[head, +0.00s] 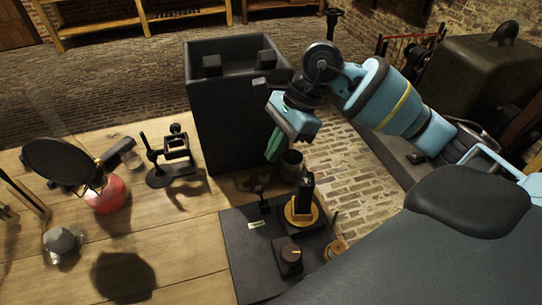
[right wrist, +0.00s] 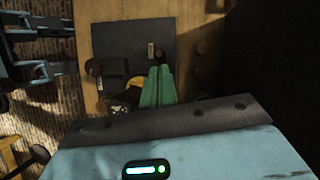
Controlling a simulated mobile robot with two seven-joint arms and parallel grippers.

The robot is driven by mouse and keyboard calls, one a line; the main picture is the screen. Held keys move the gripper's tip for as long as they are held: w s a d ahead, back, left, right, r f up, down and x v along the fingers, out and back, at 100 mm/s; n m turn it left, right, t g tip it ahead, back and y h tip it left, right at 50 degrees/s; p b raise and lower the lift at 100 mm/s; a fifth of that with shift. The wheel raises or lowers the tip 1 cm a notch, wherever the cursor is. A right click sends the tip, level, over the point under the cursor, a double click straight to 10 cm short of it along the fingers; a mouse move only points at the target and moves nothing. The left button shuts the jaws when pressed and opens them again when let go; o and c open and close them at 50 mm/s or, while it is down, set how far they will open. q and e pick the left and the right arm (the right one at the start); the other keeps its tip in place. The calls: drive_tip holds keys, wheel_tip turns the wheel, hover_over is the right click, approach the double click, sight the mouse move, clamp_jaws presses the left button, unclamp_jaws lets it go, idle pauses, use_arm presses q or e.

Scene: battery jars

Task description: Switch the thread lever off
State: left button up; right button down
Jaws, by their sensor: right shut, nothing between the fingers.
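A dark panel (head: 240,262) lies on the wooden table and bears several small fittings. A small upright black lever (head: 262,198) stands near its back edge, behind a pale label (head: 258,224); I take it for the thread lever, but the label is too small to read. My right gripper (head: 273,158) has green fingers, shut and empty, pointing down above and behind the panel, apart from the lever. In the right wrist view the shut fingers (right wrist: 158,70) overlap the panel (right wrist: 128,38), with the label (right wrist: 151,50) just beyond their tips. My left gripper is not in view.
A black post on a brass base (head: 303,210) and a knob box (head: 290,257) stand right of the lever. A tall dark bin (head: 225,120) rises behind the panel. A small black stand (head: 172,155) and a red-based object (head: 105,195) are left. Bare table lies between.

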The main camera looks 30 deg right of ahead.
drive_tip(key=w+d+r+n+g+y+b, duration=0.1)
drive_tip(key=w+d+r+n+g+b, duration=0.2)
drive_tip(key=d, duration=0.4)
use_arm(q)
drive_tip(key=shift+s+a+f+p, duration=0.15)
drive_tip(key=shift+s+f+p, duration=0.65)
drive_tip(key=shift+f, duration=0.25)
use_arm(e)
drive_tip(key=a+x, duration=0.1)
drive_tip(key=x, duration=1.3)
drive_tip(key=shift+w+r+n+t, duration=0.3)
drive_tip(key=shift+n+t, duration=0.1)
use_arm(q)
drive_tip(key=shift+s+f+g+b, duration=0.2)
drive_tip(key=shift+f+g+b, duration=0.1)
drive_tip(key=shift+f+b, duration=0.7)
use_arm(e)
drive_tip(key=a, duration=0.1)
drive_tip(key=w+a, duration=0.1)
drive_tip(key=a, duration=0.1)
drive_tip(key=shift+a, duration=0.25)
